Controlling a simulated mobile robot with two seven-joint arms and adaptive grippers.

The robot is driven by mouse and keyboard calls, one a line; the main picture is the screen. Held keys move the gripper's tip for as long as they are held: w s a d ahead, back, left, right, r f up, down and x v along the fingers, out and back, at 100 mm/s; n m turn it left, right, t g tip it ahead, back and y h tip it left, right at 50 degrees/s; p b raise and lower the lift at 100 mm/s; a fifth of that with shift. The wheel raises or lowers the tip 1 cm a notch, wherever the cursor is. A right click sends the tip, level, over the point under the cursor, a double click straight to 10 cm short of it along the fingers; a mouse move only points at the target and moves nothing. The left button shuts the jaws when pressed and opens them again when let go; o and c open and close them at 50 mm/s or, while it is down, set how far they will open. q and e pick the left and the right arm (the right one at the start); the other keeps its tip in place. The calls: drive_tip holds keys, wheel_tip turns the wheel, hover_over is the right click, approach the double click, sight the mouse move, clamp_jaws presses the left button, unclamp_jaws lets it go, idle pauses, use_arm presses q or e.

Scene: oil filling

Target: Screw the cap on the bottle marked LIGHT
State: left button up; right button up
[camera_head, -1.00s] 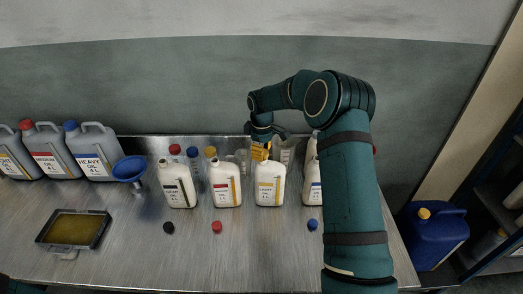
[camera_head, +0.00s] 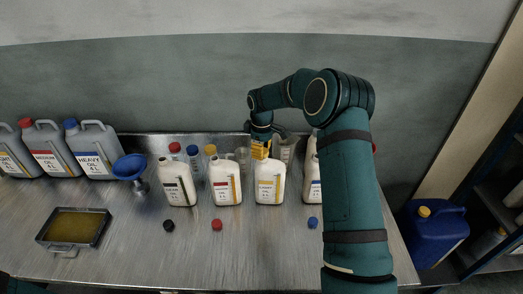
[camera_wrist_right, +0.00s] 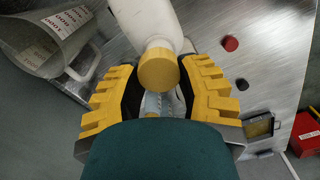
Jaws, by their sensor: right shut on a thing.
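The bottle with the yellow-marked label (camera_head: 270,187), whose print is too small to read surely, stands upright on the metal bench, third in the row. My right gripper (camera_head: 261,151) is right over its mouth, pointing down. In the right wrist view the gripper (camera_wrist_right: 160,88) is shut on a yellow cap (camera_wrist_right: 158,68), which lines up with the neck of the white bottle (camera_wrist_right: 153,18). The cap and fingers hide the bottle's mouth, so I cannot tell whether the threads are engaged. My left gripper is not in view.
White bottles (camera_head: 225,187) (camera_head: 177,186) stand to the left. Black (camera_head: 169,226), red (camera_head: 217,225) and blue (camera_head: 313,223) caps lie in front. Clear beakers stand behind. A blue funnel (camera_head: 129,167), grey jugs (camera_head: 94,153) and an oil tray (camera_head: 72,228) are at left.

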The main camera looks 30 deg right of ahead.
drive_tip(key=shift+f+b, duration=0.5)
drive_tip(key=shift+f, duration=0.4)
idle(0.5)
drive_tip(key=o, duration=0.7)
drive_tip(key=shift+o, duration=0.2)
wheel_tip(320, 180, up, 12)
